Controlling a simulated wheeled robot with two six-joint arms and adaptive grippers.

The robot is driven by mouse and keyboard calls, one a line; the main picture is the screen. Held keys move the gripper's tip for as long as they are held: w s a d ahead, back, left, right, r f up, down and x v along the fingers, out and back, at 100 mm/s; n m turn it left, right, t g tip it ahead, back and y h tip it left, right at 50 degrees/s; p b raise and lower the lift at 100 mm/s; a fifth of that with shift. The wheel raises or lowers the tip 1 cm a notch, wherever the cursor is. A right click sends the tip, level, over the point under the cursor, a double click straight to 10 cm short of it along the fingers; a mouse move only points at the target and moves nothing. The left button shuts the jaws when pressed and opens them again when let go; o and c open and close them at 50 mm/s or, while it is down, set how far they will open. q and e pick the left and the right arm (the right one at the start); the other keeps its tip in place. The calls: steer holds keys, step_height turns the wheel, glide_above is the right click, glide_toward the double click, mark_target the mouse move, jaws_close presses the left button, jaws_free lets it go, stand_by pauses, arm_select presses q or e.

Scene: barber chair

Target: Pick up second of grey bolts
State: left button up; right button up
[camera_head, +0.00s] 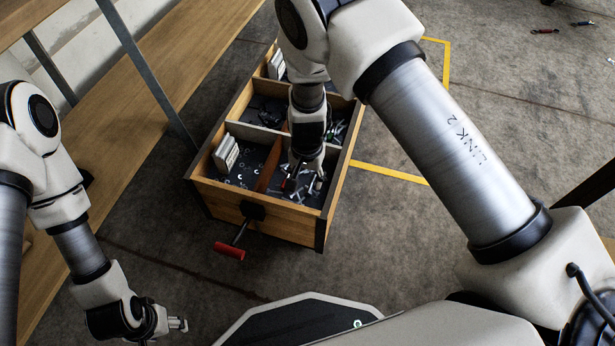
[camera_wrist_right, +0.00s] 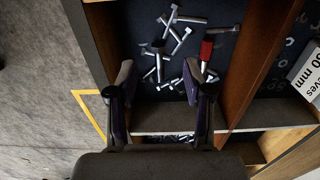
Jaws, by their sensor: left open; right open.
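Several grey bolts (camera_wrist_right: 182,42) lie loose at mixed angles on the dark floor of one compartment of a wooden box (camera_head: 228,193). My right gripper (camera_head: 304,176) reaches down into the near right compartment. In the right wrist view its two fingers (camera_wrist_right: 158,82) are spread apart with nothing held between them; some bolts lie beyond and between the tips. In the head view the gripper hides part of the bolts (camera_head: 318,187). My left gripper (camera_head: 178,324) is open and empty, low at the left, outside the box.
A red-handled item (camera_wrist_right: 207,52) lies among the bolts, near the wooden divider (camera_wrist_right: 247,62). White labelled blocks (camera_head: 226,153) and small rings stand in the compartment left of it. A red handle (camera_head: 229,250) sticks out of the box front. A wooden bench (camera_head: 130,90) runs along the left.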

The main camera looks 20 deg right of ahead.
mark_target(308, 192)
steer(key=f+b, duration=0.2)
steer(key=f, duration=0.1)
steer(key=f+b, duration=0.2)
steer(key=f, duration=0.1)
steer(key=shift+d+f, duration=0.2)
steer(key=shift+f, duration=0.15)
steer(key=shift+r, duration=0.15)
jaws_close()
